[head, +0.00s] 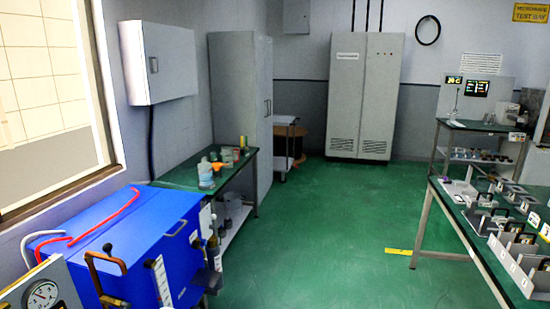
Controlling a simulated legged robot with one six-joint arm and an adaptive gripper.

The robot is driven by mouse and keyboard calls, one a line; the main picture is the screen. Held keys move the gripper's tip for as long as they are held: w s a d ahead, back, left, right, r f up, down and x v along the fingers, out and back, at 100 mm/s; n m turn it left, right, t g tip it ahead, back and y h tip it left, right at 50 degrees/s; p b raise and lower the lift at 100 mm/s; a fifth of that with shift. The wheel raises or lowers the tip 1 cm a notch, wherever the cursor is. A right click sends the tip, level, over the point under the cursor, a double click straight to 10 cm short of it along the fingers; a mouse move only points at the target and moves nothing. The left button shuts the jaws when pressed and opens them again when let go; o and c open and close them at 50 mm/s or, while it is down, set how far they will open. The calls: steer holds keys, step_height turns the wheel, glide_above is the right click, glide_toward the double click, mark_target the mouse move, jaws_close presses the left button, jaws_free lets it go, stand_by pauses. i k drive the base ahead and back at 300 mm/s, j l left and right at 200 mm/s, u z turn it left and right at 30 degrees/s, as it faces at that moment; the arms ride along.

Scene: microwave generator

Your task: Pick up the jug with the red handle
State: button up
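Several small vessels and bottles stand on a dark green bench at the left wall (180,174). A pale jug-like vessel (206,172) with a bluish lower part stands near the bench's front edge. An orange-red patch shows beside its right side, which may be a handle; it is too small to be sure. Behind it is an orange-red item (227,155), and a small yellowish item stands further back. My gripper is not in view.
A blue cabinet (120,240) with a red hose (105,215) on top stands at lower left, before the bench. A gauge (42,294) is at the corner. Open green floor (320,230) lies in the middle. Another bench (450,225) with metal parts stands right.

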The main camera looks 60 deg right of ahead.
mark_target(228, 151)
steer(key=z, duration=1.45)
steer(key=i+l+z, duration=0.4)
steer(key=i+z, duration=0.15)
steer(key=i, duration=0.35)
steer(key=i+z, duration=0.35)
steer(key=i, duration=1.75)
steer(key=i+u, duration=0.15)
steer(key=i, duration=0.6)
steer(key=i+l+u, duration=0.2)
steer(key=i, duration=0.55)
steer(key=i+u, duration=0.75)
steer(key=u, duration=0.15)
steer(key=i+l+u, duration=0.15)
steer(key=i+u, duration=0.3)
steer(key=i+l+u, duration=0.15)
steer(key=i+u, duration=0.15)
steer(key=u, duration=0.15)
steer(key=i+l+u, duration=0.2)
steer(key=u, duration=0.2)
steer(key=i+l+u, duration=0.25)
steer(key=u, duration=0.2)
